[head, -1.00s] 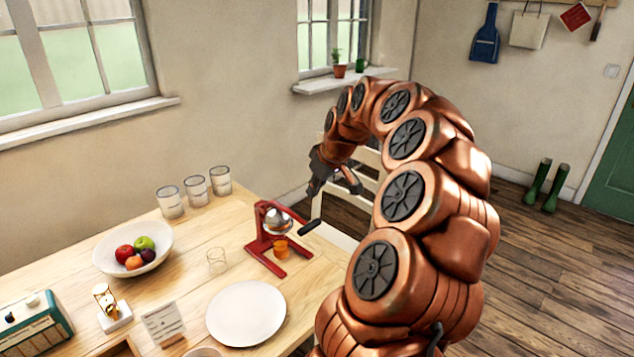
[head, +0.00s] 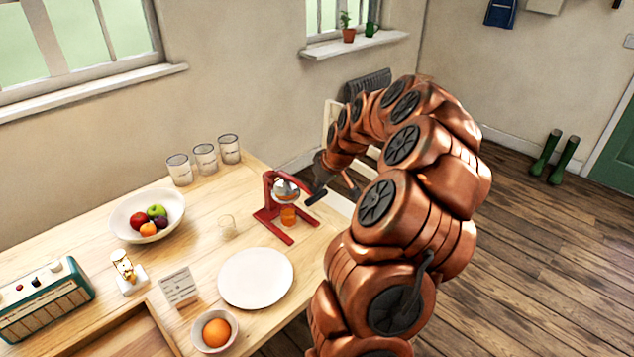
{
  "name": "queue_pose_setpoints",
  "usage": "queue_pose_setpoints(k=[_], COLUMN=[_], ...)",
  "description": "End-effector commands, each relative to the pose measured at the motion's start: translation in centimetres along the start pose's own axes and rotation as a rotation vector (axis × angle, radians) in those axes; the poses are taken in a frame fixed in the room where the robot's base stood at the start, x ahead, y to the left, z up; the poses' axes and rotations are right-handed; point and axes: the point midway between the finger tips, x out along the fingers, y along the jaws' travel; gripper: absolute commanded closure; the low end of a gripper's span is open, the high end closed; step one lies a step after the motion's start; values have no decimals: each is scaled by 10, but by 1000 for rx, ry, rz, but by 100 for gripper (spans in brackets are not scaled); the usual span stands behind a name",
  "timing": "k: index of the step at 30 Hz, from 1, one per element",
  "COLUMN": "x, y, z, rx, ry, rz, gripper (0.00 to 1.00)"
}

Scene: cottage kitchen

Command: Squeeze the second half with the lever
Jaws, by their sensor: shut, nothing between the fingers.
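The red citrus press (head: 270,205) stands on the table near its right edge. Its lever ends in a dark handle (head: 316,195) that points right and lies low. A small glass with orange liquid (head: 288,216) stands under the metal press head (head: 285,190). Whether an orange half sits inside the head is too small to tell. My gripper (head: 336,180) is shut and empty, just right of the handle and close to it. Whether it touches the handle is unclear, as my arm partly hides the fingers.
A white plate (head: 256,278), an empty glass (head: 228,227) and a fruit bowl (head: 120,222) stand near the press. Several canisters (head: 205,160) line the back edge. A chair stands behind my gripper.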

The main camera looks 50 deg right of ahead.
Motion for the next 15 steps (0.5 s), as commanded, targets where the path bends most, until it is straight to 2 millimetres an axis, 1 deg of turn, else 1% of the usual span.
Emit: queue_pose_setpoints(k=[8, 15], x=[1, 9], y=[0, 0], z=[0, 7], rx=[0, 0], ry=[1, 25], rz=[-1, -1], gripper=[100, 100])
